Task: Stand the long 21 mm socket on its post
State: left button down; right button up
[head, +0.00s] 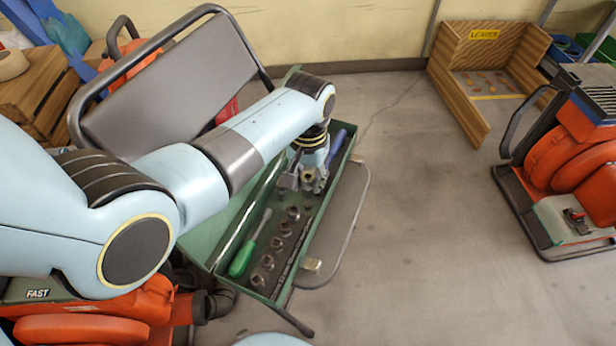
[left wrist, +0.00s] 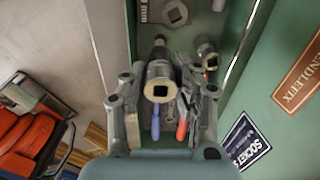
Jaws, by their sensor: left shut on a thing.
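My left gripper (head: 309,180) is over the green tray (head: 222,222), pointing down at the far part of the socket row. In the left wrist view, its fingers (left wrist: 163,100) are shut on a long chrome socket (left wrist: 160,75), which I take for the 21 mm one; its size mark is not readable. The square drive end faces the camera. A dark narrow tip shows just past the socket; I cannot tell whether it is the post or whether the socket touches it. My right gripper is not in view.
Several shorter sockets (head: 281,243) stand in a row nearer in the tray. A green-handled screwdriver (head: 247,250) lies left of them, and a blue handle (head: 338,140) is at the far end. The tray's open lid is on the left. Bare floor (head: 410,210) lies to the right.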

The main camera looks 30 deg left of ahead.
pick_arm(q)
jog(key=shift+f+b, duration=1.8)
jog(key=shift+f, duration=0.8)
jog(key=shift+b, duration=0.3)
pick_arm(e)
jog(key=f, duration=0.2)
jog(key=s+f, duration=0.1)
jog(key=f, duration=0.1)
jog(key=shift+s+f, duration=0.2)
pick_arm(q)
jog(key=shift+f, duration=0.3)
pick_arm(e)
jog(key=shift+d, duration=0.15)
pick_arm(q)
jog(key=c, duration=0.9)
grip_release()
jog(key=shift+d, duration=0.1)
